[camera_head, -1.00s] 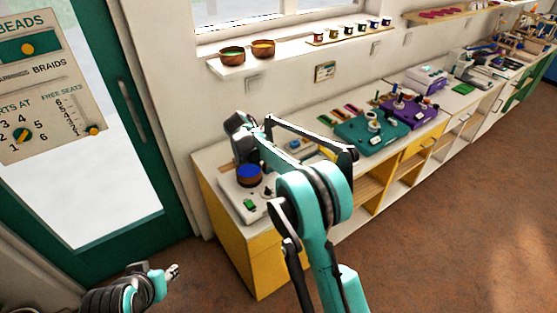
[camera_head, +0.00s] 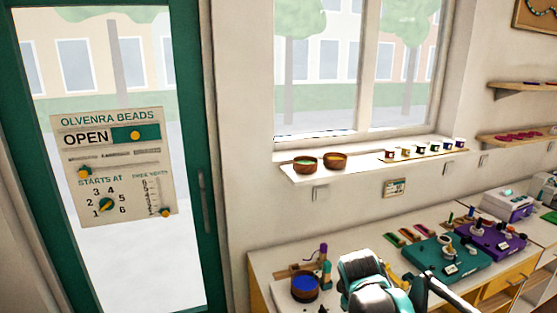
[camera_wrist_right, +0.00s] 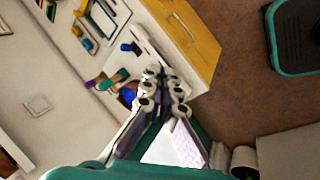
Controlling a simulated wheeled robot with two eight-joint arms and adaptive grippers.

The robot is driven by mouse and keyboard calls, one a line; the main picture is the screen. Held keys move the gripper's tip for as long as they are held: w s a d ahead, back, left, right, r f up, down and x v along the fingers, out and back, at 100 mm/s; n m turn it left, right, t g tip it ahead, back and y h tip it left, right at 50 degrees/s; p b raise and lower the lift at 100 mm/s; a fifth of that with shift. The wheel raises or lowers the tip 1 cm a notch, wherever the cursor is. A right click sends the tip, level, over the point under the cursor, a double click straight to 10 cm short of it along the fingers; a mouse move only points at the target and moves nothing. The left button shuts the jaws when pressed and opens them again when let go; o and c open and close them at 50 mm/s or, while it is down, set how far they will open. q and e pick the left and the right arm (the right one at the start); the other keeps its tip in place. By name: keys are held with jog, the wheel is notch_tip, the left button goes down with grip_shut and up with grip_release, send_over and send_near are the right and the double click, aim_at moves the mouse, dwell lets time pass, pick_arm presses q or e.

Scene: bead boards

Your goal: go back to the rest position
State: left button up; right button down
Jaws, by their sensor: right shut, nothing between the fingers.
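My right arm (camera_head: 375,285) rises from the bottom edge of the head view, in front of the counter; its gripper is out of that frame. In the right wrist view my right gripper (camera_wrist_right: 163,82) is shut with nothing between its fingers. Its fingertips point toward the counter with the yellow drawer front (camera_wrist_right: 190,30), and they look apart from it. My left gripper is not in view.
The counter holds a bowl of blue beads (camera_head: 305,286), a teal board (camera_head: 446,259) and a purple board (camera_head: 490,243). Two bowls stand on the window shelf (camera_head: 300,175). A door with a sign (camera_head: 113,170) is at left. Brown floor (camera_wrist_right: 235,90) is clear beside the counter.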

jog(key=s+a+f+m+t+y+b, duration=0.1)
jog(key=s+f+m, duration=0.2)
jog(key=s+m, duration=0.2)
jog(key=s+a+f+m+t+y, duration=0.1)
jog(key=s+f+m, duration=0.3)
jog(key=s, duration=0.8)
jog(key=shift+m+t+y+b, duration=0.3)
jog(key=shift+m+b, duration=0.1)
jog(key=shift+m, duration=0.3)
jog(key=shift+a, duration=0.1)
